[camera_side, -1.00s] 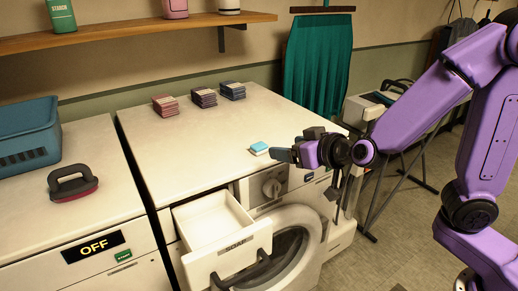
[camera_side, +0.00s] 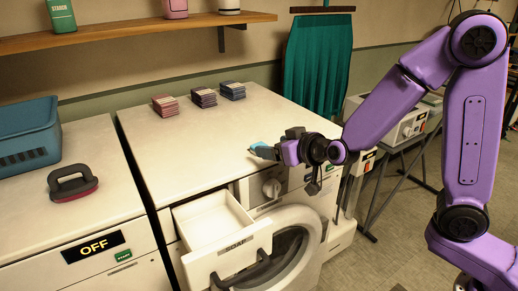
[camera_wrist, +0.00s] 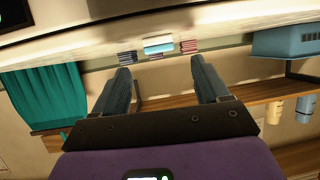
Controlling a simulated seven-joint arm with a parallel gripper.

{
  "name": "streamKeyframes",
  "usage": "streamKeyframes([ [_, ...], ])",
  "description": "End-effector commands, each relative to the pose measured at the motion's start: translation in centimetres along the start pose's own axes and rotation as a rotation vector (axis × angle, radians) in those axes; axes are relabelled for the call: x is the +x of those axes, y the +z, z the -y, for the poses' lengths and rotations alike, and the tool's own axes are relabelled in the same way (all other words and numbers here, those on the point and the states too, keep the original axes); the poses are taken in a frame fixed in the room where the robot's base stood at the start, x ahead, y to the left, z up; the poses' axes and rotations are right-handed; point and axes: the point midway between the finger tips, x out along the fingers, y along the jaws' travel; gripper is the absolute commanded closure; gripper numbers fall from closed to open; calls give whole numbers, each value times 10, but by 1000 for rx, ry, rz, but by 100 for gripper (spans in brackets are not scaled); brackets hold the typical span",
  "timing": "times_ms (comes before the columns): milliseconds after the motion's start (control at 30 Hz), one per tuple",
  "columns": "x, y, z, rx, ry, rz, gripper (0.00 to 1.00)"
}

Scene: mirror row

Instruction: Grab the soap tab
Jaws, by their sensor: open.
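The soap tab (camera_side: 257,146) is a small light blue and white block on the white washer top, close to its front right edge. My gripper (camera_side: 272,150) is low over that edge, at the tab's right, and partly covers it. The side view does not show clearly whether they touch. In the wrist view the tab (camera_wrist: 158,45) appears between and beyond the two dark fingertips of my gripper (camera_wrist: 161,65), which are apart with nothing between them.
The soap drawer (camera_side: 208,220) hangs open and empty at the washer's front. Pink, dark and blue stacks (camera_side: 203,97) stand at the back of the top. The middle of the washer top is clear.

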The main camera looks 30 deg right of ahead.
Motion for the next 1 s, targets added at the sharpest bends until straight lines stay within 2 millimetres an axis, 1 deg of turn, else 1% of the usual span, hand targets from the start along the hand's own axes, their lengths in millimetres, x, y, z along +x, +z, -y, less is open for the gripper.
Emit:
streamKeyframes([
  [33,4,1,0,-1,0,1,26],
  [267,14,1,0,-1,0,0,26],
  [633,55,3,0,0,0,1,26],
  [767,60,2,0,-1,-1,0,26],
  [967,61,2,0,-1,-1,0,26],
  [1000,61,2,0,-1,-1,0,32],
])
